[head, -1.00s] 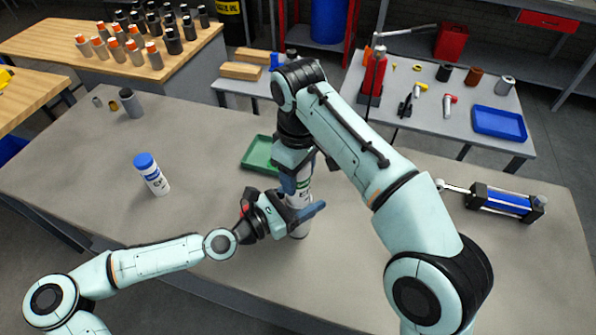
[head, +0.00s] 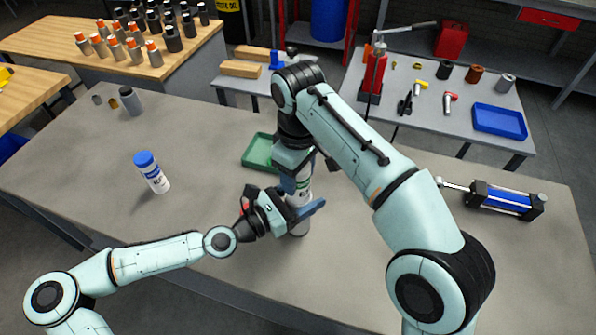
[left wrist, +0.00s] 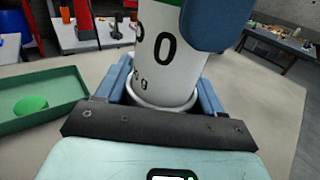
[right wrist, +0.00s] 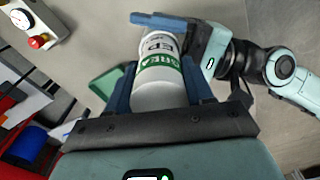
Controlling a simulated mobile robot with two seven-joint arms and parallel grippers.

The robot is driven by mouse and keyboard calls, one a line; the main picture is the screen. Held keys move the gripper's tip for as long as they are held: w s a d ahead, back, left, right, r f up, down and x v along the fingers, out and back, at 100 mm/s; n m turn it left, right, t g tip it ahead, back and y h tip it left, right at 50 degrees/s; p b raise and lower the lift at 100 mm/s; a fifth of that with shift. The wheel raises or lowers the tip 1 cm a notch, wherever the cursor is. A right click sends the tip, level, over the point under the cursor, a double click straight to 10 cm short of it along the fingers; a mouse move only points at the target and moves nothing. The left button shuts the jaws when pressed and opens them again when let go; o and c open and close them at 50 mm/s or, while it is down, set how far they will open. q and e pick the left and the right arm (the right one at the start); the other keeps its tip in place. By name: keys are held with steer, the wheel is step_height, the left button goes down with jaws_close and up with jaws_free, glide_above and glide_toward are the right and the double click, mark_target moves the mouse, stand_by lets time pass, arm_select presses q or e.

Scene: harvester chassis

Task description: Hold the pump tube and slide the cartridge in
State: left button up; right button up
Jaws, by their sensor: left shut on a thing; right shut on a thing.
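The white cartridge with a green band (head: 304,190) stands upright over the middle of the table; it also shows in the left wrist view (left wrist: 170,50) and the right wrist view (right wrist: 158,70). My right gripper (head: 296,180) is shut on it from above. My left gripper (head: 305,212) is shut around the grey pump tube (head: 299,230) near the front of the table. In the left wrist view the cartridge's lower end sits inside the tube's round rim (left wrist: 165,107). How deep it reaches is hidden by the tube wall and fingers.
A green tray (head: 247,160) lies behind the grippers, with a green cap (left wrist: 30,105) in it. A blue-capped white cartridge (head: 152,172) stands to the left. A grey cylinder (head: 131,102) stands farther back. A blue pump cylinder (head: 505,200) lies at the right.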

steer(key=shift+f, duration=2.35)
stand_by(3.1)
steer(key=o, duration=1.3)
steer(key=shift+s+f, duration=0.1)
steer(key=shift+f, duration=0.05)
steer(key=shift+s+a, duration=0.1)
steer(key=shift+a, duration=0.05)
steer(key=r, duration=1)
steer(key=shift+w+r, duration=0.2)
steer(key=shift+d+r, duration=0.15)
steer(key=shift+r, duration=0.4)
steer(key=shift+d+r, duration=0.15)
steer(key=shift+r, duration=0.4)
